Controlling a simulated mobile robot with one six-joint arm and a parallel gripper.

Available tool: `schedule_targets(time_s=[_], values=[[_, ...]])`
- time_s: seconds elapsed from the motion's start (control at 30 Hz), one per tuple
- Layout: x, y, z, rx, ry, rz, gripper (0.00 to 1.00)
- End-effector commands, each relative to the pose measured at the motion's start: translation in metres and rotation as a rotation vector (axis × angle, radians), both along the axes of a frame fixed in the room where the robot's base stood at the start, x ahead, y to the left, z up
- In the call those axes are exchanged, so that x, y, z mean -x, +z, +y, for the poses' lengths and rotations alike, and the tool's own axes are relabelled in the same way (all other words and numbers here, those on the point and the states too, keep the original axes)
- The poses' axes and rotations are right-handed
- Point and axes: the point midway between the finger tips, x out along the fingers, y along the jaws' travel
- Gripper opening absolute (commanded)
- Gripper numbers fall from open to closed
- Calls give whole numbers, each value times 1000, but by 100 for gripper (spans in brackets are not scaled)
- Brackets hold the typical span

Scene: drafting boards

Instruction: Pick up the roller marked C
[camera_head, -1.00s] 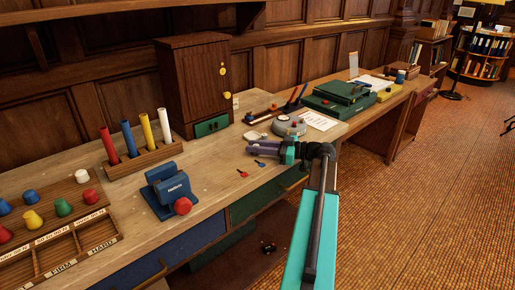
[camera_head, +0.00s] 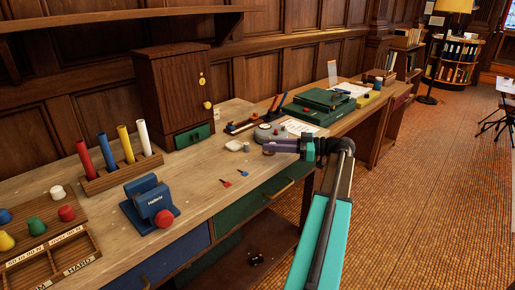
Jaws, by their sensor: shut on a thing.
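My gripper (camera_head: 269,148) is at the end of my arm, above the middle of the bench, right of a small white object (camera_head: 236,146). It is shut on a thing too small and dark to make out. No roller with a readable C shows in this view, so I cannot tell whether the held thing is that roller.
A grey round device (camera_head: 268,135) stands just behind my gripper. The wooden cabinet (camera_head: 172,95), the rack of coloured tubes (camera_head: 122,172) and the blue device (camera_head: 150,203) stand to the left. Small red and blue pieces (camera_head: 226,183) lie on the bench (camera_head: 196,204).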

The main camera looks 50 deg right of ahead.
Motion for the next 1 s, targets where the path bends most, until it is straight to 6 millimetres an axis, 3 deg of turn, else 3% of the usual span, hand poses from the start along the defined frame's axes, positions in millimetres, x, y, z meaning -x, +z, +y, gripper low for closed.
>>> schedule_targets(time_s=[0.1,0.3,1.0], values=[[14,2,-14,0,-1,-1,0],[26,3,-23,-1,1,-1,0],[28,4,-24,-1,1,-1,0]])
